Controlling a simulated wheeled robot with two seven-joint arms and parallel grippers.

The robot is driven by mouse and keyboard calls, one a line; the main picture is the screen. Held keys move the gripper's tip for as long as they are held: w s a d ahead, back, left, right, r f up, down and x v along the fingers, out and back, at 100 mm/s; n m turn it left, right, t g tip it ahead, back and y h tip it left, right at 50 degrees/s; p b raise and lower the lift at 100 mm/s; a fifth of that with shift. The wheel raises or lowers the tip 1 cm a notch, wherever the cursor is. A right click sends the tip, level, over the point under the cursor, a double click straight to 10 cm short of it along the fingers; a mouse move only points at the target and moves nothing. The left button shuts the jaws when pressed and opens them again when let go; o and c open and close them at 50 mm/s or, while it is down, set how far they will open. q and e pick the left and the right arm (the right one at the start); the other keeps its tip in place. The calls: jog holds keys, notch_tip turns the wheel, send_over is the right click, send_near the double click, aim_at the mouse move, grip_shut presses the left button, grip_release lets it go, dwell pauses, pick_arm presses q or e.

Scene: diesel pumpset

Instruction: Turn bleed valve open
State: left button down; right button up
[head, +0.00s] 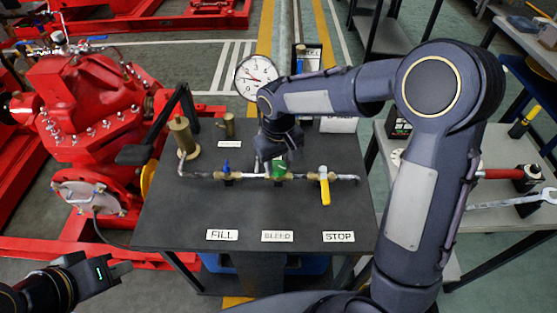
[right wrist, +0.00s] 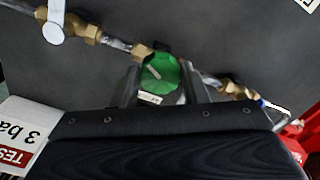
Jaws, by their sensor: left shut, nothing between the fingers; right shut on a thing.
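The bleed valve has a green knob (head: 280,168) in the middle of the brass and steel pipe line, behind the BLEED label (head: 277,236). The knob (right wrist: 160,72) also shows in the right wrist view, with a pale mark on its face. My right gripper (right wrist: 162,84) is shut on the green knob, one finger on each side. In the head view the right arm's wrist partly hides this grip. My left gripper (head: 122,271) is shut and empty at the lower left, off the table and away from the valve.
The blue-handled valve (head: 226,167) and yellow-handled valve (head: 324,184) flank the bleed valve closely. A brass cylinder (head: 182,136) and round gauge (head: 256,76) stand behind. The dark table's front (head: 180,225) is mostly clear. A red pump (head: 85,105) stands left.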

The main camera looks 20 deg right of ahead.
aim_at(279, 166)
jog(key=n+p, duration=0.1)
jog(key=n, duration=0.3)
jog(key=shift+d+r+n, duration=0.1)
jog(key=shift+n, duration=0.2)
jog(key=n+p, duration=0.1)
jog(key=n, duration=0.3)
jog(key=shift+w+n, duration=0.1)
jog(key=shift+n, duration=0.3)
jog(key=o, duration=1)
notch_tip(279, 166, up, 8)
jog(key=shift+f, duration=0.15)
